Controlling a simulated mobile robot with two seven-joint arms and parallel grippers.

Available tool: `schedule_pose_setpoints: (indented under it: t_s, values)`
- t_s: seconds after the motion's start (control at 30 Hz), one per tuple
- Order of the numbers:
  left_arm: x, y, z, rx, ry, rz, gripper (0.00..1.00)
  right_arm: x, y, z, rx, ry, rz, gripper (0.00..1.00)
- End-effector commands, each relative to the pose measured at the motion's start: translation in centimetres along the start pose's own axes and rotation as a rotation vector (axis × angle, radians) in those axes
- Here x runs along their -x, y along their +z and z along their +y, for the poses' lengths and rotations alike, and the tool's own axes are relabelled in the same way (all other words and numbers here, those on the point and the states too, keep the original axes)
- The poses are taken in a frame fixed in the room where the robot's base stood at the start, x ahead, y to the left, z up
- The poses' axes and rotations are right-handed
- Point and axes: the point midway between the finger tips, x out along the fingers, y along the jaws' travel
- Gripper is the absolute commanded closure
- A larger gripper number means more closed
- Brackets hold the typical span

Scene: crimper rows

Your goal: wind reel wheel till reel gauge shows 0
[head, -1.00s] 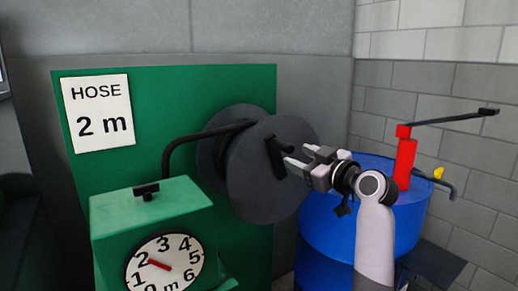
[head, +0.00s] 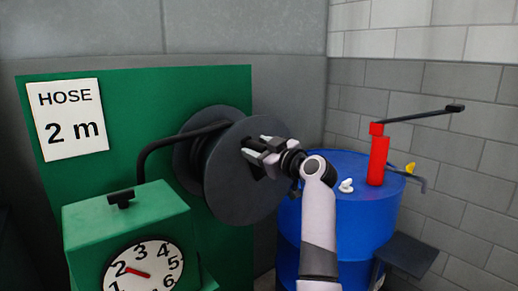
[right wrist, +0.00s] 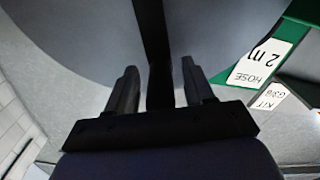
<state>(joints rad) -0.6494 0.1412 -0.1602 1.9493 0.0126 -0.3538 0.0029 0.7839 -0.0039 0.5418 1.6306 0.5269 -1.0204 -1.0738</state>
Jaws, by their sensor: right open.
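The reel wheel (head: 236,190) is a large dark grey disc on the front of the hose reel. Its dark crank handle (right wrist: 152,40) runs between the two fingers of my right gripper (right wrist: 159,70) in the right wrist view. The fingers are open, with a gap showing on each side of the handle. In the head view my right gripper (head: 255,150) is at the upper right of the disc and largely hides the handle. The reel gauge (head: 147,258) is a round white dial, cut off at the bottom edge. Its red needle points at about 2. My left gripper is not in view.
A green box (head: 125,218) with a black knob stands before the green panel (head: 75,180). The panel carries a "HOSE 2 m" sign (head: 68,118). A blue drum (head: 345,220) with a red pump (head: 378,160) and long lever stands right of my arm.

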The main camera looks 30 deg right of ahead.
Motion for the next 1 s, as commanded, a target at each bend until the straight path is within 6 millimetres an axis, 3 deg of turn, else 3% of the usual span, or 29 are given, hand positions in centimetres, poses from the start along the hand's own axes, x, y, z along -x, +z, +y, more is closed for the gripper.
schedule_pose_setpoints:
  t_s: [0.13,0.3,0.67,1.0]
  values:
    - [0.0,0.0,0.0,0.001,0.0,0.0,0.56,0.0,0.0,0.0,-0.001,0.0,0.0,0.47]
    - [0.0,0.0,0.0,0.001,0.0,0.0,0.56,0.0,0.0,0.0,-0.001,0.0,0.0,1.0]
    - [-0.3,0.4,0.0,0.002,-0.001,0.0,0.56,0.0,0.3,-0.5,0.034,-0.002,-0.002,1.0]
    - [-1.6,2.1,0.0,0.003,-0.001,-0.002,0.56,0.1,0.9,-2.8,0.252,-0.003,-0.004,1.0]
